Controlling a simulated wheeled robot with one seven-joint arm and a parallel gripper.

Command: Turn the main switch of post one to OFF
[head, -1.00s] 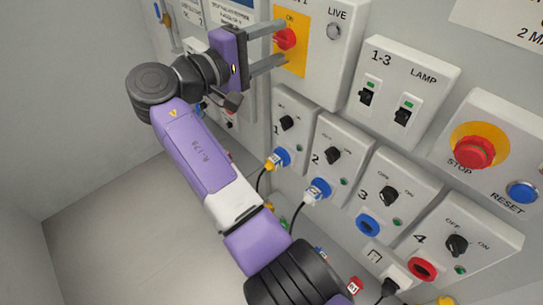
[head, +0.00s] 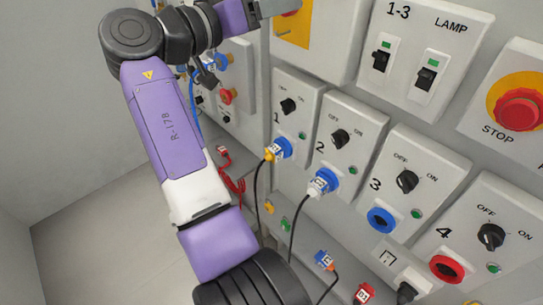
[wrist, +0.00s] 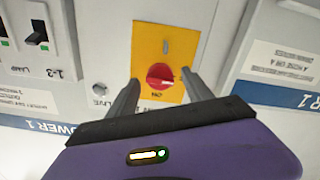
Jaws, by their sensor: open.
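The main switch is a red rotary knob (wrist: 160,76) on a yellow plate (wrist: 165,45), near the middle of the wrist view. That view is upside down, and an ON mark shows by the knob. Which way the knob points is hard to tell. In the head view the yellow plate (head: 297,27) is cut off by the top edge, with only a sliver of red knob visible. My gripper (wrist: 161,84) is open, its fingers on either side of the knob in the wrist view. Contact with the knob cannot be told.
A LIVE lamp (wrist: 99,88) sits beside the plate. The 1-3 lamp switches (head: 426,78), red STOP button (head: 520,108) and black rotary switches numbered 1 to 4 fill the panel. Blue plugs with cables (head: 323,183) hang below. The floor at left is clear.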

